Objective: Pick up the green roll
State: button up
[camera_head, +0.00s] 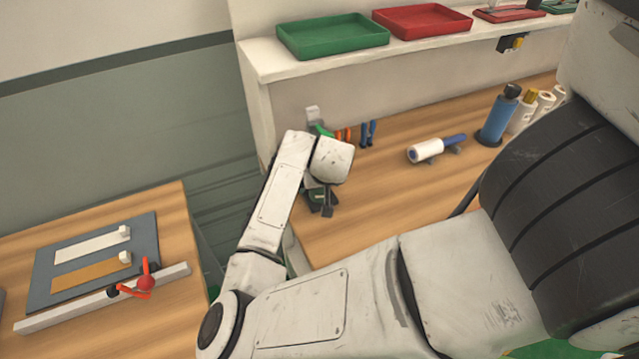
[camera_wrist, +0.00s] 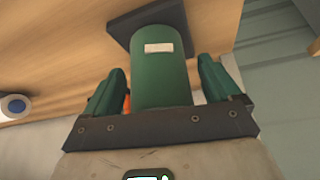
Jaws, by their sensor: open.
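The green roll (camera_wrist: 160,80) stands in the middle of the wrist view, a dark green cylinder with a pale label. A dark square plate (camera_wrist: 122,24) shows at its far end, against the wooden bench top. My gripper (camera_wrist: 163,66) is open, with one green finger on each side of the roll. A gap shows between each finger and the roll. In the head view, my wrist hides most of this spot, and only small dark green parts show below it; I cannot tell roll from fingers there.
A white roller with a blue handle (camera_head: 428,150) lies on the bench (camera_head: 400,195). A blue bottle (camera_head: 497,118) and white containers (camera_head: 544,104) stand farther right. Blue-handled pliers (camera_head: 368,132) are near my wrist. A shelf above holds green (camera_head: 332,37) and red (camera_head: 421,20) trays.

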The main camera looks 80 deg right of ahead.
jog(key=shift+f, duration=0.1)
jog(key=shift+c, duration=0.2)
jog(key=c, duration=1.2)
jog(key=shift+c, duration=0.6)
